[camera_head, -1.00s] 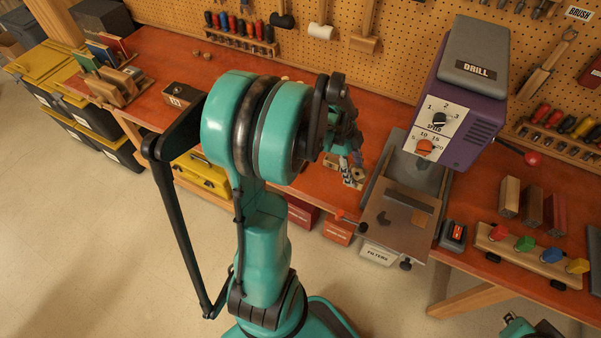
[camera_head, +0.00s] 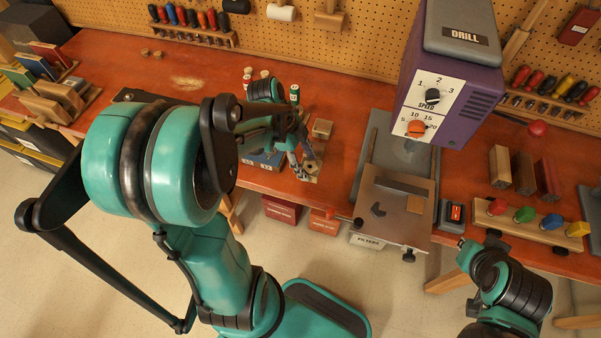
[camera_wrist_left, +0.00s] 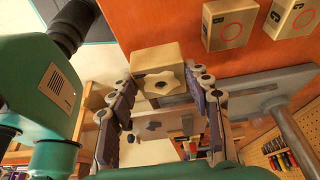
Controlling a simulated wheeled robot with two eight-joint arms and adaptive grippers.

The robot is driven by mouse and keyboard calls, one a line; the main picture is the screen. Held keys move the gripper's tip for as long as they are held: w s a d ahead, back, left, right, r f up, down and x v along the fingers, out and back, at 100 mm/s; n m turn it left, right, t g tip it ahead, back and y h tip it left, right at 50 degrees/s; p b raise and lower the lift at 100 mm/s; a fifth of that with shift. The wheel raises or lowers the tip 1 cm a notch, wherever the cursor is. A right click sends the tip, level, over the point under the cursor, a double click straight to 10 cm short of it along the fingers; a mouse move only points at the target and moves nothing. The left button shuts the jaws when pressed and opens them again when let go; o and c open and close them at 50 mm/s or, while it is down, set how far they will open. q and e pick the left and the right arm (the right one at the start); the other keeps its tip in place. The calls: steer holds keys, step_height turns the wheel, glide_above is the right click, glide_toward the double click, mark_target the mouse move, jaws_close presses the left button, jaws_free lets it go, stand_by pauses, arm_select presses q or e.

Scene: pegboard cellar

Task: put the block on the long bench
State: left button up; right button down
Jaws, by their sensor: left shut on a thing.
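The block, light wood with a pale star-shaped knob on one face, shows in the left wrist view (camera_wrist_left: 155,58) between my left gripper's fingers (camera_wrist_left: 160,88). In the head view the block (camera_head: 313,166) is small and partly covered by the fingers. My left gripper (camera_head: 304,162) is shut on it, over the front part of the long red-orange bench (camera_head: 330,205). I cannot tell whether the block touches the bench top.
A small wooden block (camera_head: 322,128) stands just behind. A blue box (camera_head: 262,160) is left of the gripper. The purple drill (camera_head: 450,95) and its grey metal table (camera_head: 398,205) stand to the right. Bare bench top lies at the back left (camera_head: 120,65).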

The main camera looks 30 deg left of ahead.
arm_select(q)
steer(key=shift+s+a+f, duration=0.1)
steer(key=shift+a+f, duration=0.35)
steer(key=shift+a, duration=0.2)
steer(key=shift+f+b, duration=0.9)
steer(key=shift+f, duration=1.1)
steer(key=shift+f, duration=0.1)
steer(key=o, duration=1.2)
steer(key=shift+c, duration=0.2)
